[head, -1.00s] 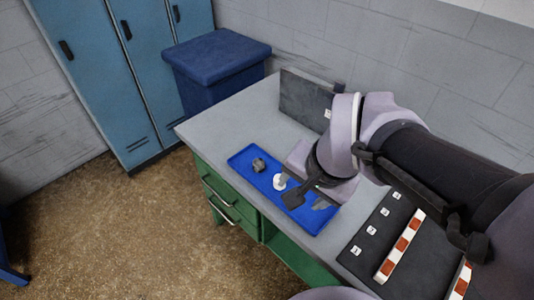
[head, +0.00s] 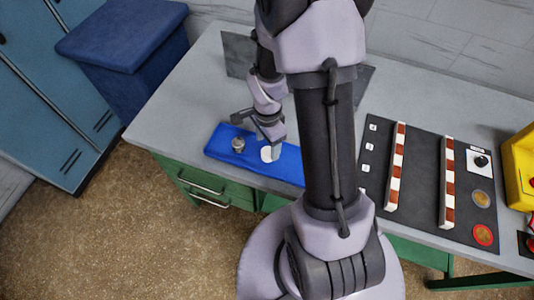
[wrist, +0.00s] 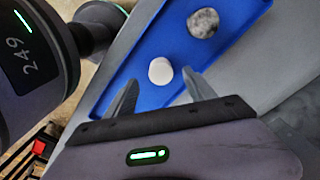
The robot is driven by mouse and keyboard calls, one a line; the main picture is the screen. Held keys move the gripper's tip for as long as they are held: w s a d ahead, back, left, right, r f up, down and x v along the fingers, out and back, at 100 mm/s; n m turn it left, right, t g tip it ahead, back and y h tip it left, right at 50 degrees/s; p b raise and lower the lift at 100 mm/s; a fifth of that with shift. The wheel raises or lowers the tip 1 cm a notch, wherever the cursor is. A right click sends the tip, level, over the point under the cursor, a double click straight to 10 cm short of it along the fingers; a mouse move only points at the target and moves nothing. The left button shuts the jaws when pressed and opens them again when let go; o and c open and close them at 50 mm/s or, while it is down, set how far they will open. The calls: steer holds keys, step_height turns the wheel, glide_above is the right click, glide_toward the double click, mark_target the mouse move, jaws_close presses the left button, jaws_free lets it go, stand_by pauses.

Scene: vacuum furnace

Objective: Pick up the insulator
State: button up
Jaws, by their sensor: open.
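The insulator, which I take to be the small white cylinder (head: 266,154), stands in the blue tray (head: 222,154) on the workbench. In the wrist view the white cylinder (wrist: 160,71) shows between and just past the tips of my gripper (wrist: 158,80). The two fingers are apart with nothing held. In the head view my gripper (head: 262,132) hangs over the tray, close to the white cylinder. Whether a finger touches it I cannot tell. My arm hides the right part of the tray.
A dark grey round part (head: 238,144) sits in the tray left of the white cylinder; it also shows in the wrist view (wrist: 203,23). A dark upright plate (head: 238,54) stands behind. A black panel with red-and-white bars (head: 397,165) lies right. Bare benchtop (head: 180,100) is left.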

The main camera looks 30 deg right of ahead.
mark_target(268, 151)
step_height(268, 151, down, 5)
steer(key=shift+d+f+b, duration=0.1)
steer(key=shift+d+b, duration=0.05)
steer(key=shift+b, duration=0.6)
steer(key=shift+c, duration=0.2)
jaws_close()
steer(key=shift+r, duration=0.2)
